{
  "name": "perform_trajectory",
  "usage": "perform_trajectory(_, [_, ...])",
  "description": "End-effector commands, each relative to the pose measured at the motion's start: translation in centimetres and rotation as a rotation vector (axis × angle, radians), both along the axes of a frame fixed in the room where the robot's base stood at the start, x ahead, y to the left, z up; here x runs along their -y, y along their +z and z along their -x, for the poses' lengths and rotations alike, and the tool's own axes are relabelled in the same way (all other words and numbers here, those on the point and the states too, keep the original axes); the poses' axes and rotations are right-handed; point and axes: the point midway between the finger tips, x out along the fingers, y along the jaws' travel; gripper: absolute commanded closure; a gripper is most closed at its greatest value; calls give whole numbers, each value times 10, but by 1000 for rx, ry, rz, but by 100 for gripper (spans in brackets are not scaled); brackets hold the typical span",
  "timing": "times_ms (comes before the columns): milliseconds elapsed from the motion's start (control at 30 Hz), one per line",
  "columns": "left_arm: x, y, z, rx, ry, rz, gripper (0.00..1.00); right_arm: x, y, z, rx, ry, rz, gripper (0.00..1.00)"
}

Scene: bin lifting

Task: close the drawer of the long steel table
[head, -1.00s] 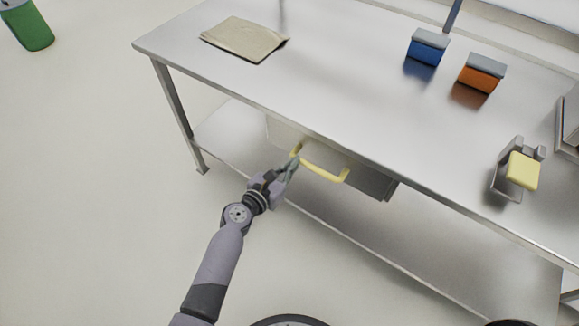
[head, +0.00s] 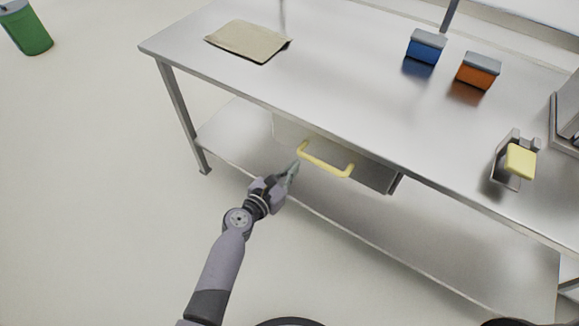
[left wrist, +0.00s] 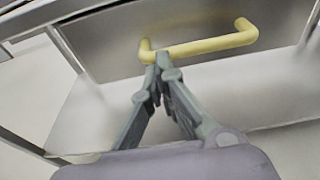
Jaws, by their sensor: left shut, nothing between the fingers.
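The long steel table (head: 330,95) crosses the head view, with its drawer (head: 372,174) under the top. The drawer front carries a yellow bar handle (head: 327,160) and appears about level with the table's front edge; I cannot tell whether it is fully in. My left gripper (head: 292,170) is shut and empty, just in front of the handle's left end. In the left wrist view the drawer front (left wrist: 185,40) and handle (left wrist: 205,46) fill the upper part. The fingertips (left wrist: 160,62) overlap the handle's left end there; contact is unclear. My right gripper is not in view.
A lower shelf (head: 430,250) runs below the drawer. A green bin (head: 27,30) stands far left. Floor at left is clear.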

Motion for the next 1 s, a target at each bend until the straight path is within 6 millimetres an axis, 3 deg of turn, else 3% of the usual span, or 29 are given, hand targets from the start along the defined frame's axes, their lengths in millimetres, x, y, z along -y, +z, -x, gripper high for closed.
perform_trajectory(200, [-20,5,27,-2,1,-2,100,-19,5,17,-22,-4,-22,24])
perform_trajectory(533, [-51,15,69,-3,1,-1,100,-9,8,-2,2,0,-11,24])
perform_trajectory(900, [-59,17,80,-3,1,-3,100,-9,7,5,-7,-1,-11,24])
perform_trajectory(1000, [-61,3,83,-2,-7,-57,100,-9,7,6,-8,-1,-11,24])
